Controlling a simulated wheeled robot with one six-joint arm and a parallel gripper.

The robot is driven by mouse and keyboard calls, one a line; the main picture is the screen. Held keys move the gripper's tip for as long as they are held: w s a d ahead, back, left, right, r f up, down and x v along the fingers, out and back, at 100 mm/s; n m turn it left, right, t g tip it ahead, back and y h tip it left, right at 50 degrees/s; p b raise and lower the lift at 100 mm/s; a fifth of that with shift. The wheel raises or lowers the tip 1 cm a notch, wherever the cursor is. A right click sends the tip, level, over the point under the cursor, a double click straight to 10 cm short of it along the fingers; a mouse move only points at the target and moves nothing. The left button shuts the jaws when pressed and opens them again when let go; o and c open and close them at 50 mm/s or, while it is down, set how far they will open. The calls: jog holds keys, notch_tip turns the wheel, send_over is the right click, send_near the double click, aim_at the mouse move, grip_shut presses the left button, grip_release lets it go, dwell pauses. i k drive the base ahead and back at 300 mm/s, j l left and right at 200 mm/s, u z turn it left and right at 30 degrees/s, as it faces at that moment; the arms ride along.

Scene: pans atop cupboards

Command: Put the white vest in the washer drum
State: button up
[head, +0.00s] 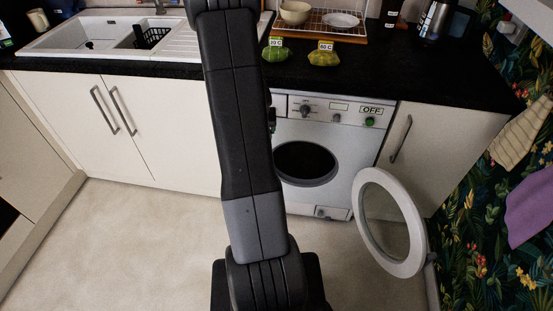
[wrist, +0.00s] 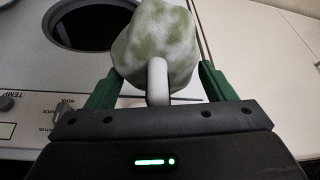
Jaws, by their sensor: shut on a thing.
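In the wrist view my gripper (wrist: 158,84) has its two green fingers shut on a rounded, lumpy white bundle with green mottling (wrist: 155,42). A pale loop or stem on the bundle faces me between the fingers. I take this to be the white vest, but its shape does not show it clearly. The washer (head: 331,118) stands under the counter with its round door (head: 366,235) swung wide open to the right. Its dark drum opening (head: 305,163) also shows in the wrist view (wrist: 95,22), left of and beyond the bundle. My arm hides the gripper and bundle in the head view.
A sink (head: 90,30) is at left. A striped cloth (head: 520,133) and a purple cloth (head: 530,212) hang at right. The floor before the washer is clear.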

aim_at(302, 173)
jog(key=l+u, duration=0.35)
jog(key=l, duration=0.2)
jog(key=l+u, duration=0.3)
jog(key=l, duration=0.3)
jog(key=k+l, duration=0.1)
jog(key=l, duration=0.2)
